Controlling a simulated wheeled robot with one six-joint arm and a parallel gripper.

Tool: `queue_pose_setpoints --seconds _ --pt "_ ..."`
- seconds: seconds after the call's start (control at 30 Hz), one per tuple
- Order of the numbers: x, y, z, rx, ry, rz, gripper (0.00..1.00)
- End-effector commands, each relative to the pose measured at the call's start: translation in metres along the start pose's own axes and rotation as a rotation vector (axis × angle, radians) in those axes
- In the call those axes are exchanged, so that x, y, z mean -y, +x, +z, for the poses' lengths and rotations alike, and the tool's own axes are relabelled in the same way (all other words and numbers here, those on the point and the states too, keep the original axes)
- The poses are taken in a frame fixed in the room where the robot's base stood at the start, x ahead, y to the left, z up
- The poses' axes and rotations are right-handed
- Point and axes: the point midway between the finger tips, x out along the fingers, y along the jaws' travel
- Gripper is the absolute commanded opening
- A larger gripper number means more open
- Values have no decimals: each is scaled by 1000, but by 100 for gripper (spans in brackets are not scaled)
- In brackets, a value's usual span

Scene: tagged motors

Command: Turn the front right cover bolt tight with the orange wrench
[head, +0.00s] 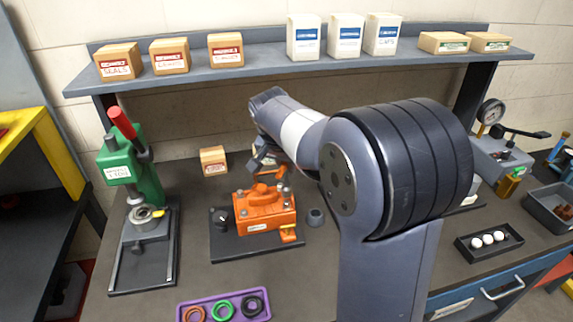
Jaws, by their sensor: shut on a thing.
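An orange motor housing (252,217) with a label on its front sits on a dark base plate (230,251) in the middle of the bench. A black knob stands at its left. Small grey bolt heads (287,189) show on its top, the clearest at the right side. My gripper (262,166) is just above the housing's top, partly hidden by my own arm. It is shut on an orange piece (268,173), which looks like the orange wrench. I cannot tell whether the wrench sits on a bolt.
A green press (140,170) stands at left. A purple tray (262,305) with rings lies in front. A grey round part (316,217) is right of the housing. A dark tray (470,254) with white balls is at right. A shelf (270,70) with boxes spans the back.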

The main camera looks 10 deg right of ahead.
Motion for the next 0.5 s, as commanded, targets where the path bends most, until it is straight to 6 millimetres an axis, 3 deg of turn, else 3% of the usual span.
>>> queue_pose_setpoints --seconds 0.5 --pt "-1 4 1 -2 -404 -174 0"
